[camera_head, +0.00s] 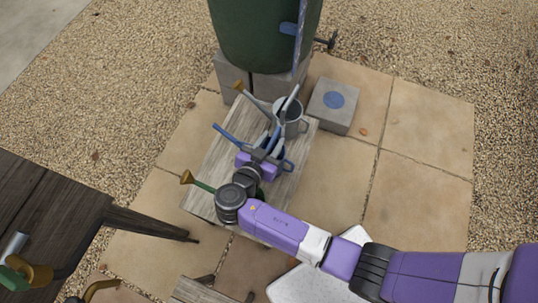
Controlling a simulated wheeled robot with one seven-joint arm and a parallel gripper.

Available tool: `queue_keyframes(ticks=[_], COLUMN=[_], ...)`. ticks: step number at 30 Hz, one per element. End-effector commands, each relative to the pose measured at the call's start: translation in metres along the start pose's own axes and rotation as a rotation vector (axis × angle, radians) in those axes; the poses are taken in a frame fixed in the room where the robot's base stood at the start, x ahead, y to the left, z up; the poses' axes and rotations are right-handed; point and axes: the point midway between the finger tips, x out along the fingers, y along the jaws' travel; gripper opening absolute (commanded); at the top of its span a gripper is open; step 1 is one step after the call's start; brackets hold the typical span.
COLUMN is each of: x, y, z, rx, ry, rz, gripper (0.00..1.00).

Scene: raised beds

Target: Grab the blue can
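A blue watering can (286,164) stands on a small weathered wooden bench (221,156), with its blue spout (226,133) pointing to the upper left. My gripper (271,142) is over the blue can, at its top or handle, and hides much of its body. I cannot tell whether the fingers touch the can or are closed on it. A grey metal watering can (291,113) stands just behind, with a brass-coloured rose (239,87). A green can's spout with a brass rose (187,177) shows at the left, and its body is mostly hidden under my arm.
A green barrel (263,45) with a tap stands on grey blocks (234,75) behind the bench. A concrete block (346,115) with a blue disc lies to its right. A dark wooden table (47,214) is at the left. Stone paving (426,155) is clear at the right.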

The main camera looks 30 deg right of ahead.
Motion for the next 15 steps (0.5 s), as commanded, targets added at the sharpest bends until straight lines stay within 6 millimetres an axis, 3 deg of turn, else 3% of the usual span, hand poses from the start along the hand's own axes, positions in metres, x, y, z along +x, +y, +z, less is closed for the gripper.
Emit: queue_keyframes(ticks=[1,6,7,15], x=[-0.0001,-0.0002,-0.0003,-0.0004], y=[-0.0001,-0.0001,-0.0001,-0.0001], z=[0.0000,0.0000,0.0000,0.0000], rx=[0.000,0.000,0.000,0.000], ry=[0.000,0.000,0.000,0.000], rz=[0.000,0.000,0.000,0.000], gripper=[0.36,0.03,0.00,0.00])
